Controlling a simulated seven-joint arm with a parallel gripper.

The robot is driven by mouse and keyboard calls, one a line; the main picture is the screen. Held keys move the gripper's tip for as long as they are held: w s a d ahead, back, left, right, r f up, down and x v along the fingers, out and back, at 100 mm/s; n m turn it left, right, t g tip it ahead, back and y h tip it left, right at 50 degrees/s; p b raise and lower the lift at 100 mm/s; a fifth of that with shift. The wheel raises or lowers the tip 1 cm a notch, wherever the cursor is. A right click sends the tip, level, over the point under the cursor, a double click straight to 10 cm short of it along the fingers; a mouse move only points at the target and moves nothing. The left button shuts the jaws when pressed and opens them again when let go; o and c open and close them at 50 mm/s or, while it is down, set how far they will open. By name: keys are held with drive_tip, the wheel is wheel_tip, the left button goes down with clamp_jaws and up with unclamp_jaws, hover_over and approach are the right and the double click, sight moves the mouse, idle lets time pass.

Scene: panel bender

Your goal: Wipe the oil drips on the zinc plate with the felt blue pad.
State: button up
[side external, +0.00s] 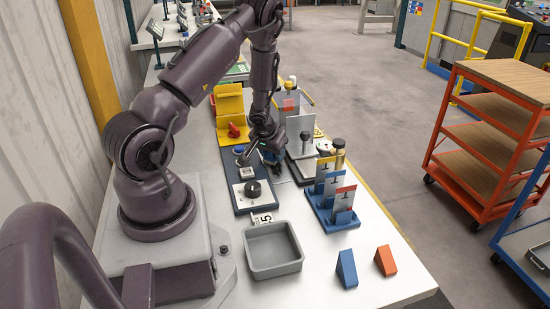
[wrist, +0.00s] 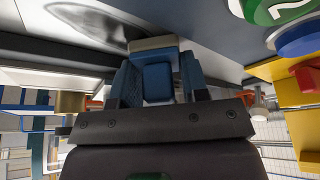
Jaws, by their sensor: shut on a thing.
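My gripper (wrist: 157,85) is shut on the felt blue pad (wrist: 157,78), which sits between the two blue fingers with a pale layer at its outer end. In the side view my gripper (side external: 273,157) is low over the bench, pointing down, and hides most of the pad. The zinc plate (wrist: 215,45) shows as a grey sheet across the top of the wrist view. A dark, glossy oil patch (wrist: 85,20) lies on it beside the pad's outer end. The pad is at or very close to the plate; contact cannot be told. Other drips cannot be made out.
A blue rack of upright plates (side external: 322,208) stands to the right, a grey tray (side external: 273,262) in front. Blue (side external: 347,268) and orange (side external: 385,260) wedges lie front right. A yellow holder (side external: 229,103) stands behind.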

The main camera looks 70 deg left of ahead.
sight(281, 173)
drive_tip(key=shift+a, duration=0.65)
drive_tip(key=shift+a+f, duration=0.15)
drive_tip(key=shift+f, duration=0.2)
drive_tip(key=shift+d+r, duration=0.15)
drive_tip(key=shift+d, duration=5)
wheel_tip(281, 173, up, 8)
drive_tip(key=shift+a, duration=0.1)
